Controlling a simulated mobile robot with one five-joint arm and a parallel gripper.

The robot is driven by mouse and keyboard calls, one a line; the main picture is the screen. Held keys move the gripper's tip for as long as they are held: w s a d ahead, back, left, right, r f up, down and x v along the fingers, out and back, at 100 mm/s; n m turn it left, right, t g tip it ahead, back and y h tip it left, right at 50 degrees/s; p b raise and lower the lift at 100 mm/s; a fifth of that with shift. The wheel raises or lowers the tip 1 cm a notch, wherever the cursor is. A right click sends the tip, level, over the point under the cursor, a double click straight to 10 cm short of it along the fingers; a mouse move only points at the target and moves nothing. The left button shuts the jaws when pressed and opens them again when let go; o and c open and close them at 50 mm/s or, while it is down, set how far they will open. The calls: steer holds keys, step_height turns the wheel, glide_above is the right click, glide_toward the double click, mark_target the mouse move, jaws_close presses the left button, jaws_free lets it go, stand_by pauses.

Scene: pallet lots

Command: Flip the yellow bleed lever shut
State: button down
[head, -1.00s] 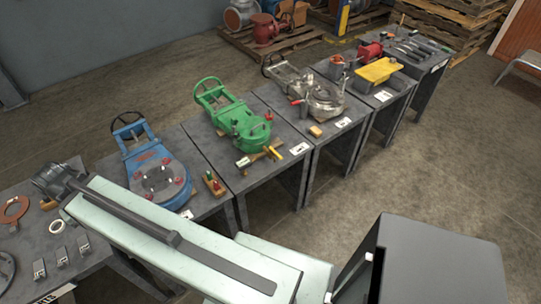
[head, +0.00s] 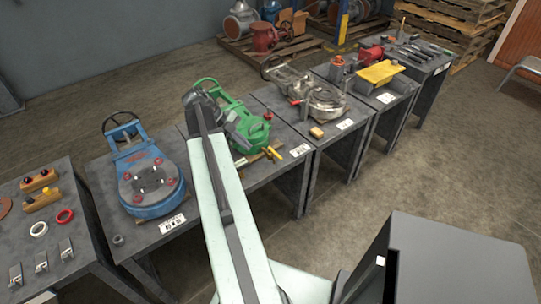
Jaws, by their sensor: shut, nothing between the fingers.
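A small yellow part (head: 277,153), which looks like the bleed lever, shows at the front of the green valve (head: 258,139) on its grey table. It is too small to tell how the lever is set. My gripper (head: 194,97) is at the dark far end of my arm, raised over the left back side of the green valve, apart from the yellow part. It is shut and empty; its fingertips are hard to make out.
A blue valve (head: 151,188) stands on the table to the left, and a silver valve (head: 322,98) with a red handle to the right. A wooden block (head: 316,132) lies near the silver valve. Open floor lies in front of the tables at right.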

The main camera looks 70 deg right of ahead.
mark_target(275, 155)
steer(key=b+x, duration=0.9)
steer(key=x, duration=0.2)
steer(key=shift+w+a+f, duration=0.1)
steer(key=shift+w+f, duration=0.1)
steer(key=shift+s+d+r+p, duration=0.3)
steer(key=shift+s+d, duration=0.2)
steer(key=shift+d, duration=0.35)
steer(key=shift+s+d+r+p, duration=0.25)
steer(key=shift+s+d, duration=0.2)
steer(key=shift+d, duration=0.4)
